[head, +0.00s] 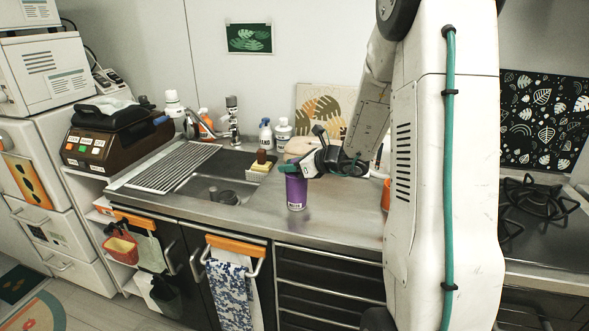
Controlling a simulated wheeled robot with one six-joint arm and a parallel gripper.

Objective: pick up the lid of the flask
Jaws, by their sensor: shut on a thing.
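The purple flask (296,193) stands upright on the steel counter near its front edge, right of the sink. My gripper (290,169) reaches in from the right and is shut at the very top of the flask, on its lid. The lid is mostly hidden by the green fingers, so I cannot tell its shape or whether it is apart from the flask body.
A sink with a drying rack (174,166) lies left of the flask. A sponge holder (262,165), a spray bottle (265,135) and a white bottle (283,133) stand behind. A patterned board (321,106) leans on the wall. A gas hob (537,197) is at right.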

